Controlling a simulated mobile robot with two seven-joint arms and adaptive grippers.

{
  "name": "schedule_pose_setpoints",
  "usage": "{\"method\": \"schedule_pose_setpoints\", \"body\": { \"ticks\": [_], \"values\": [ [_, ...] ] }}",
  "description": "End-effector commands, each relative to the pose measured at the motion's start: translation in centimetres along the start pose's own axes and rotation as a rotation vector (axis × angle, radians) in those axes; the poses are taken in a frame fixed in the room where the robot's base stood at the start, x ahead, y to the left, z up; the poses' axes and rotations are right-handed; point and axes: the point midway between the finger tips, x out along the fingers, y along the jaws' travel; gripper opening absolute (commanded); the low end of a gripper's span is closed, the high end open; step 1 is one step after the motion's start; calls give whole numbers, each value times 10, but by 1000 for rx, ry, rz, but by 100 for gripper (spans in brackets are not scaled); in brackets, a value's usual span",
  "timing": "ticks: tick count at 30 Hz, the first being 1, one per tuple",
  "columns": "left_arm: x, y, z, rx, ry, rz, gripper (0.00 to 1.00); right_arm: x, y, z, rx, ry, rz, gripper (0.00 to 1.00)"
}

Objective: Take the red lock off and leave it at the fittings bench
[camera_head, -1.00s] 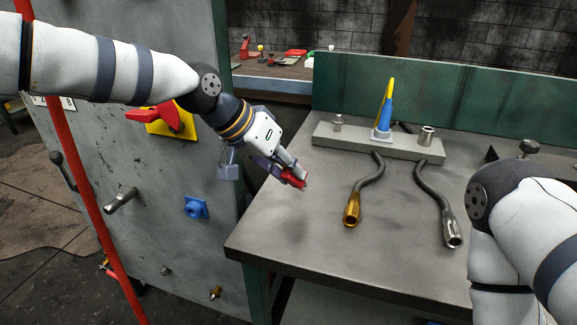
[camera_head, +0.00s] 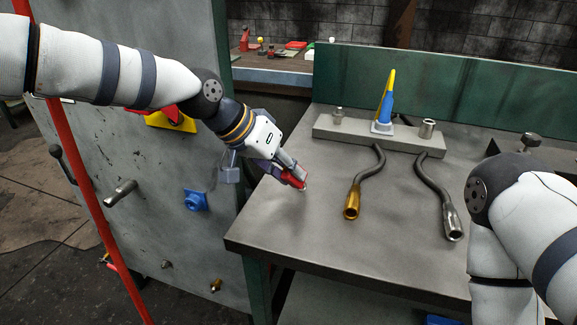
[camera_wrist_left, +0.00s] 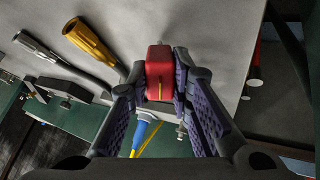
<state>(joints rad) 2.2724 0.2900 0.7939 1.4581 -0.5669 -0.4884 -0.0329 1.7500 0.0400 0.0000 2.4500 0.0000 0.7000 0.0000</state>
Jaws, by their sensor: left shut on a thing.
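My left gripper (camera_head: 283,173) is shut on the red lock (camera_head: 294,181), near the left edge of the grey bench (camera_head: 298,235). In the left wrist view the red lock (camera_wrist_left: 159,68) sits between the two fingertips (camera_wrist_left: 160,84). I cannot tell whether the lock touches the bench top. My right arm shows at the right of the head view, but its gripper is out of frame.
On the bench lie a brass-ended hose (camera_head: 352,203) and a steel-ended hose (camera_head: 452,225). Behind them is a grey block (camera_head: 350,135) with fittings and a blue-yellow piece (camera_head: 385,105). A grey cabinet (camera_head: 130,200) with a blue fitting (camera_head: 195,201) stands left. The front-left bench top is clear.

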Motion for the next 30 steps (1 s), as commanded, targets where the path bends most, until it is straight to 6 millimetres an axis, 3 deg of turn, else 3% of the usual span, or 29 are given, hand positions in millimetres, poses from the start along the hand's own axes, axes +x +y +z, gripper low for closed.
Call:
{"method": "schedule_pose_setpoints", "body": {
  "ticks": [7,8,11,17,21,30],
  "values": [
    [1,0,0,0,0,0,0,0,0,0,0,0,0,40],
    [0,0,0,0,0,0,22,0,0,0,0,0,0,40],
    [0,0,0,0,0,0,43,0,0,0,0,0,0,40],
    [1,0,0,0,0,0,43,0,0,0,0,0,0,40],
    [1,0,1,0,-1,0,67,0,0,0,0,0,0,40],
    [1,0,1,0,-1,0,67,0,0,0,0,0,0,40]
  ]
}}
